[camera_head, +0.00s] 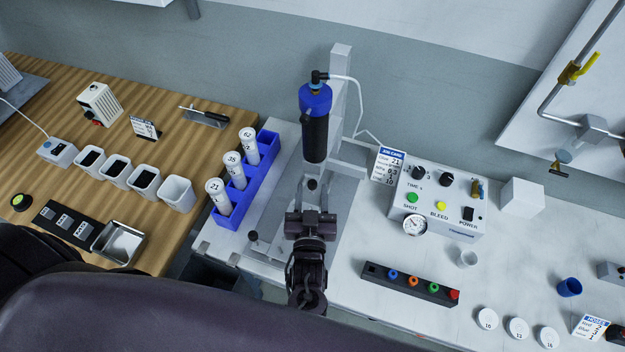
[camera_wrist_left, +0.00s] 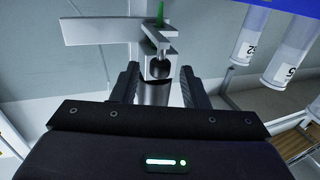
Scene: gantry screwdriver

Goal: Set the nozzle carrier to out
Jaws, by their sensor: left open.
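My left gripper (camera_head: 312,200) reaches in from the bottom centre, under the blue-topped black dispensing barrel (camera_head: 315,135) on its grey column. In the left wrist view its two dark fingers (camera_wrist_left: 157,88) are spread apart. A grey cylinder (camera_wrist_left: 155,93) and a dark round knob (camera_wrist_left: 158,68) show between or just beyond them; I cannot tell whether they touch. The knob sits at a pale bracket with a flat plate (camera_wrist_left: 95,30), apparently the nozzle carrier, and a green tip (camera_wrist_left: 160,12) stands above. A dark knob (camera_head: 312,184) also shows in the head view. My right gripper is not in view.
A blue rack (camera_head: 262,170) with numbered white tubes stands left of the station. A small black-knobbed lever (camera_head: 253,236) is near its front. A control box (camera_head: 437,200) and a dark strip of coloured nozzles (camera_head: 410,284) lie to the right.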

